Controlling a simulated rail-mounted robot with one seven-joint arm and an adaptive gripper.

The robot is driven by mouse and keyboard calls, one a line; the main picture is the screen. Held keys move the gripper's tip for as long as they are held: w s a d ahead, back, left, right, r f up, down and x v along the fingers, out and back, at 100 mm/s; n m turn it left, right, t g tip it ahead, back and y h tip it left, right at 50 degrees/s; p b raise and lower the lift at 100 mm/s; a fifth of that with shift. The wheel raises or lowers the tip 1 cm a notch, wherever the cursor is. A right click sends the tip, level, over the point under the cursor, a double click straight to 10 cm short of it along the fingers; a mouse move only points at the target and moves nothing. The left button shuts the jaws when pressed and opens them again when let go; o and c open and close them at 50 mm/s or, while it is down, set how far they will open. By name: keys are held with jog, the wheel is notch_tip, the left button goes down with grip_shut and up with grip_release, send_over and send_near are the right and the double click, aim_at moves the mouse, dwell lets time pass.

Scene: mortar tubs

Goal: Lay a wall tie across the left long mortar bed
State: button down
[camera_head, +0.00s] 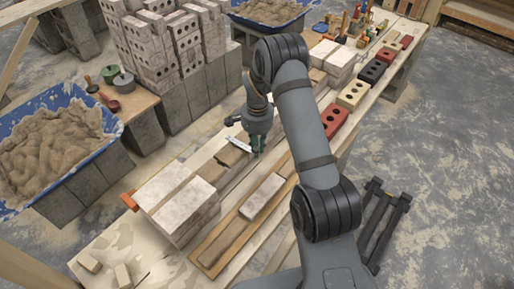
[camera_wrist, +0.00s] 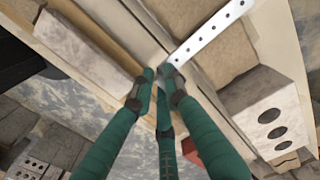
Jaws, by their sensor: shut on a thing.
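The wall tie is a flat pale metal strip with a row of holes; in the wrist view (camera_wrist: 208,34) it runs from my fingertips to the upper right. It shows small and pale in the head view (camera_head: 240,145). My gripper (camera_head: 257,151) has green fingers, shut on the tie's near end in the wrist view (camera_wrist: 165,76). The left long mortar bed (camera_head: 231,158) is a brown strip beyond the pale block pair. In the wrist view the tie passes over a broad brown mortar surface (camera_wrist: 218,40); whether it touches is unclear.
Pale blocks (camera_head: 176,198) stand at the bench's near left. A second mortar strip (camera_head: 225,243) with a pale brick (camera_head: 263,196) lies to the right. Cored bricks (camera_head: 352,94) line the right edge. Mortar tubs (camera_head: 50,140) (camera_head: 270,10) stand left and at the back.

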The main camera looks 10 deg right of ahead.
jog(key=shift+f, duration=0.3)
jog(key=c, duration=1.6)
grip_release()
jog(key=shift+c, duration=0.2)
jog(key=shift+r, duration=0.1)
notch_tip(320, 180, up, 12)
notch_tip(320, 180, down, 12)
jog(key=shift+r, duration=0.2)
